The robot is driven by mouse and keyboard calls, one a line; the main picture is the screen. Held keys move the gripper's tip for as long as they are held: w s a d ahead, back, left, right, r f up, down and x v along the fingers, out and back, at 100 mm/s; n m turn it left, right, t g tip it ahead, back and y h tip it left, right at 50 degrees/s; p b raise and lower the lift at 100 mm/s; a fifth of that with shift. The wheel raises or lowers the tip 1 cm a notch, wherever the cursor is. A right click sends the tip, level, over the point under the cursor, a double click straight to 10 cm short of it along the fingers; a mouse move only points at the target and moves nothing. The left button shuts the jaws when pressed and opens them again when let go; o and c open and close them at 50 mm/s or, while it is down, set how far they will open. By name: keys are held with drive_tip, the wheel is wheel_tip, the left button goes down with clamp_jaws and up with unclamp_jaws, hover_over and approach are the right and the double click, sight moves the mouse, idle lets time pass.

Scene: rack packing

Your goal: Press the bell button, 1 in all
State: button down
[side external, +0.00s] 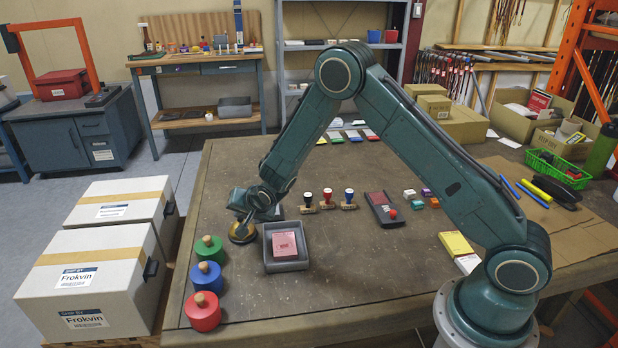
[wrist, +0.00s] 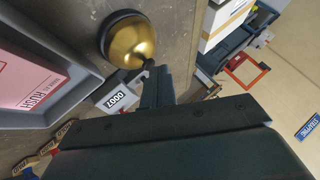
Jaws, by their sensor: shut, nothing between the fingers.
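A brass bell (side external: 241,235) with a domed top and dark base stands on the table near its left side. In the wrist view the bell (wrist: 132,42) is near the top, with its dark button at the dome's edge beside my fingertips. My gripper (side external: 243,216) is low over the bell, shut and empty. The shut fingers also show in the wrist view (wrist: 152,72). They look at or very close to the button; I cannot tell whether they touch or press it.
A grey tray (side external: 287,267) holding a pink box (side external: 285,245) stands right of the bell. Green (side external: 208,249), blue (side external: 206,276) and red (side external: 203,312) round knobbed pieces line the table's left edge. Several stamps (side external: 328,199) stand behind. A label reading 0007 (wrist: 116,99) sits beside the bell.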

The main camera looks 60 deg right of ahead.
drive_tip(key=shift+r, duration=0.7)
drive_tip(key=shift+r, duration=0.1)
wheel_tip(320, 180, up, 5)
drive_tip(key=shift+f, duration=0.1)
idle(0.6)
idle(0.6)
